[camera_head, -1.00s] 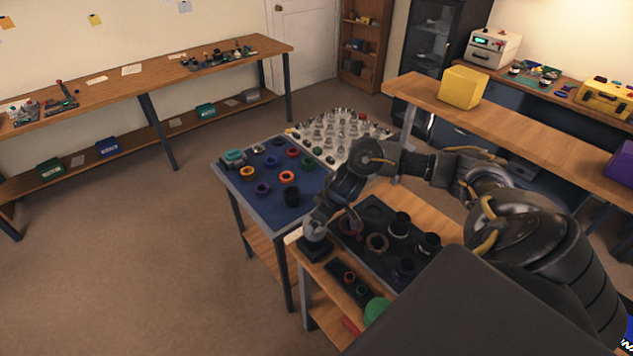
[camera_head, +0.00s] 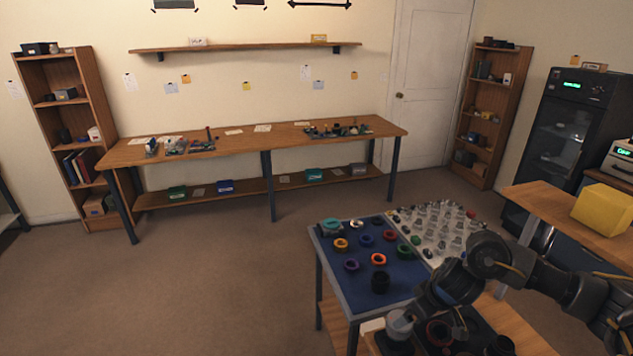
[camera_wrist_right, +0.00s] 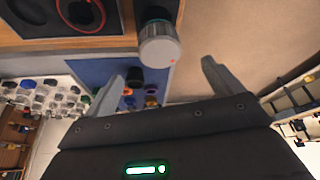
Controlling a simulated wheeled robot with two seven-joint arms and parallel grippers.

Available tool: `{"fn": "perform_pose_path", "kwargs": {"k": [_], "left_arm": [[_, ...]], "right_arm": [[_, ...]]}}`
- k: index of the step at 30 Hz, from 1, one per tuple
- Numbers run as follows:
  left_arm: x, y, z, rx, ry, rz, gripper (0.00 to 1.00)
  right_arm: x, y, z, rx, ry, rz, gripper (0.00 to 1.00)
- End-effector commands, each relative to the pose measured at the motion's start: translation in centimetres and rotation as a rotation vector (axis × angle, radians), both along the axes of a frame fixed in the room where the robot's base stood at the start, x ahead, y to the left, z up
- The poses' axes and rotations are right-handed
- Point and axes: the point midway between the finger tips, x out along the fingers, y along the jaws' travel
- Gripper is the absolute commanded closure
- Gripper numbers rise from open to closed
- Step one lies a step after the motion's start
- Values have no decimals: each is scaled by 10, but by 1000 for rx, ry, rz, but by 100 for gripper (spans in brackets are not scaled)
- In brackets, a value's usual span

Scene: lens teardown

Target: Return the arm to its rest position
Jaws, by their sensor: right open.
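My left gripper is in neither view.
A blue mat (camera_head: 358,288) holds several coloured rings and a black cylinder (camera_head: 380,283). A white tray (camera_head: 425,258) of small glass pieces lies beside it. A yellow block (camera_head: 603,210) sits on the right bench. Open floor lies left of the tables.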

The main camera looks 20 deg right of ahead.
Motion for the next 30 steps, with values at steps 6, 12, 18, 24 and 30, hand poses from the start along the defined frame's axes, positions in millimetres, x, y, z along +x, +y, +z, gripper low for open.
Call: {"fn": "perform_pose_path", "kwargs": {"k": [6, 12, 18, 24, 30], "left_arm": [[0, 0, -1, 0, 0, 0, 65], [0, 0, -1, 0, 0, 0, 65], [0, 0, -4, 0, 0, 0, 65], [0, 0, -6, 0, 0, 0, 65], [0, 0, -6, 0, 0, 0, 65]], "right_arm": [[14, 4, -40, 1, 5, -3, 8], [27, 7, -69, 0, 3, -2, 8], [33, 8, -86, -2, 0, 5, 8], [33, 8, -84, -2, 2, 27, 8], [33, 8, -83, -2, 2, 27, 8]]}}
